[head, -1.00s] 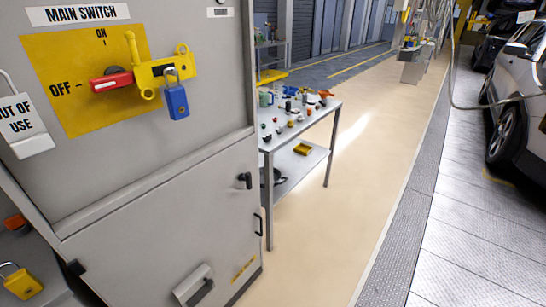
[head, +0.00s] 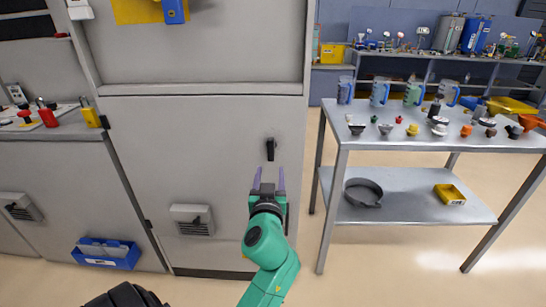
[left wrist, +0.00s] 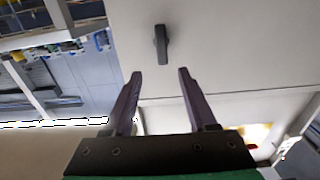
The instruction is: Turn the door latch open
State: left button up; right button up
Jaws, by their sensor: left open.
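The door latch (head: 270,149) is a small black handle near the right edge of the grey cabinet door (head: 190,160). Its lever hangs upright. My left gripper (head: 268,172) is open and empty just below the latch in the head view, its two purple fingers pointing toward it. In the left wrist view the latch (left wrist: 161,45) lies beyond the fingertips, lined up with the gap of my left gripper (left wrist: 160,74). The fingers look apart from the latch. My right gripper is not in view.
A steel table (head: 400,139) with jugs and several small caps stands right of the cabinet. Its lower shelf holds a grey ring (head: 362,193) and a yellow tray (head: 449,194). A vent (head: 191,220) is low on the door, and a blue bin (head: 106,253) hangs at left.

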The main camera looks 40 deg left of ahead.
aim_at(271, 149)
pick_arm(q)
jog(key=p+x, duration=0.1)
jog(key=x, duration=1.1)
jog(key=shift+a, duration=0.35)
grip_shut()
